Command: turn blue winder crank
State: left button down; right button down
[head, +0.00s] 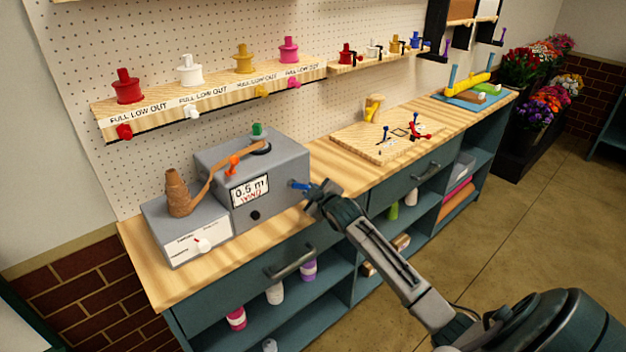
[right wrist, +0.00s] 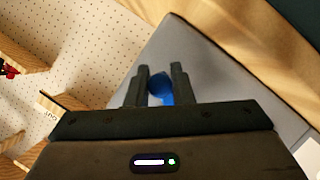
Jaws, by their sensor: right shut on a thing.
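The grey winder box (head: 250,180) stands on the wooden bench top, with a display reading "0.5 m WIND". The blue crank (head: 299,185) sticks out from its right side. My right gripper (head: 311,192) is at that side, shut on the blue crank. In the right wrist view the blue crank knob (right wrist: 160,88) shows between the two dark fingers of my right gripper (right wrist: 160,82), with the grey box (right wrist: 195,60) behind it. The crank's shaft is partly hidden by the gripper. My left gripper is not in view.
A brown spool (head: 177,195) stands on a smaller grey box at the left, with a tan ribbon running to the winder. A wooden board (head: 385,140) with small levers lies further right. A shelf (head: 215,95) with coloured knobs hangs above. The floor at right is clear.

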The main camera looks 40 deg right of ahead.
jog(key=shift+a+f+m+g+y+p, duration=0.2)
jog(key=shift+f+m+g+y+p, duration=0.15)
jog(key=shift+m+p, duration=0.2)
jog(key=shift+s+a+f+m+y+p, duration=0.15)
jog(key=shift+m+y, duration=0.1)
jog(key=shift+m, duration=0.15)
jog(key=shift+w+a+f+m+y+p, duration=0.1)
jog(key=shift+a+m+y+p, duration=0.1)
jog(key=shift+m, duration=0.15)
jog(key=shift+a+f+m+y, duration=0.25)
jog(key=shift+m+y, duration=0.25)
jog(key=shift+m, duration=0.1)
jog(key=shift+s+a+f+m+y, duration=0.1)
jog(key=shift+a+f+m+y, duration=0.15)
jog(key=shift+a+m+y, duration=0.25)
jog(key=shift+a+f+m+y+b, duration=0.15)
jog(key=shift+a+m+y+b, duration=0.25)
jog(key=shift+m, duration=0.3)
jog(key=shift+a+f+m+y+b, duration=0.1)
jog(key=shift+a+m+y+b, duration=0.3)
jog(key=shift+m+y+b, duration=0.4)
jog(key=shift+s+a+m+y+b, duration=0.1)
jog(key=shift+a+m+y+b, duration=0.5)
jog(key=shift+m, duration=0.5)
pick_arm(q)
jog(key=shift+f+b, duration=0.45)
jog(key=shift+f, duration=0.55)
pick_arm(e)
jog(key=shift+a+r+m, duration=0.3)
jog(key=shift+m, duration=0.2)
